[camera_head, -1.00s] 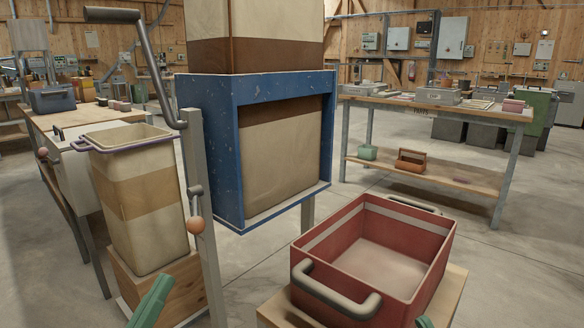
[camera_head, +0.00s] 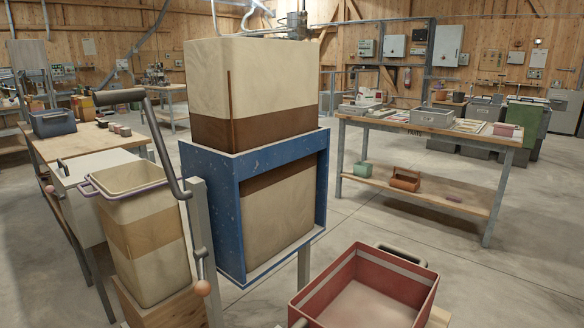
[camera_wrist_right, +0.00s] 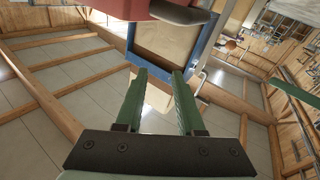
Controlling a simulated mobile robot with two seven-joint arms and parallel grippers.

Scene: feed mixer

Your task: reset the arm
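My right gripper (camera_wrist_right: 158,100) shows in the right wrist view with its two green fingers apart and nothing between them. Beyond its fingertips is the blue frame (camera_wrist_right: 183,48) of the feed mixer. In the head view the mixer's blue frame (camera_head: 211,215) stands in the middle, around a beige and brown bin (camera_head: 255,100). Neither gripper shows in the head view now.
A red crate (camera_head: 318,283) with grey handles sits on a wooden stand at the lower right. A beige bin (camera_head: 147,250) stands on a wooden block at the left, beside a crank handle (camera_head: 160,140). A workbench (camera_head: 420,130) stands behind at right. Floor between is clear.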

